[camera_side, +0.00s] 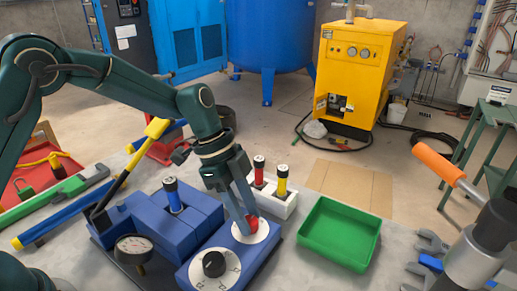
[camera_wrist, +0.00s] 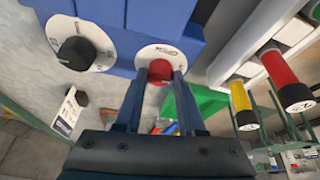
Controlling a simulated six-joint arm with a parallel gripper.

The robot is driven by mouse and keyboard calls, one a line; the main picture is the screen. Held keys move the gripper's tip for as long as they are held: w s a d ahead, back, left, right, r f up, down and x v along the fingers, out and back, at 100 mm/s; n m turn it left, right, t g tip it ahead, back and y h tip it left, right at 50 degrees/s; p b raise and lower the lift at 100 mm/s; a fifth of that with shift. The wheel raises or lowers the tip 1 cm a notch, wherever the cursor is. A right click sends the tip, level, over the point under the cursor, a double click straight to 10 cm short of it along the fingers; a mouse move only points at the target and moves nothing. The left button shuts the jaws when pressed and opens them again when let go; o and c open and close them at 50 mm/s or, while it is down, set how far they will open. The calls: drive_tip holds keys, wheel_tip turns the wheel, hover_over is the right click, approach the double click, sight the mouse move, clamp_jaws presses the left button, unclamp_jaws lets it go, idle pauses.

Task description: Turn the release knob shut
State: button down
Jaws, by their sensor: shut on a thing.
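The release knob is a small red knob (camera_side: 251,223) on a round white dial plate (camera_side: 262,234) at the right end of the blue block (camera_side: 205,262). In the wrist view the red knob (camera_wrist: 160,71) sits between my two fingertips, with lettering on the white plate (camera_wrist: 172,53) behind it. My gripper (camera_side: 243,222) reaches down from above and is shut on the red knob, one finger on each side. In the wrist view my gripper (camera_wrist: 159,75) hides the knob's sides. The knob's pointer mark cannot be made out.
A black knob (camera_side: 214,264) on a white dial is beside it, and a pressure gauge (camera_side: 133,249) stands left. Red (camera_side: 259,170) and yellow (camera_side: 282,180) capped cylinders stand in a white holder behind. A green tray (camera_side: 339,234) lies right. A blue capped cylinder (camera_side: 173,194) stands in the blue block.

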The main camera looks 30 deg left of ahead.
drive_tip(key=shift+a, duration=0.1)
drive_tip(key=c, duration=0.5)
unclamp_jaws()
drive_tip(key=shift+v, duration=2.55)
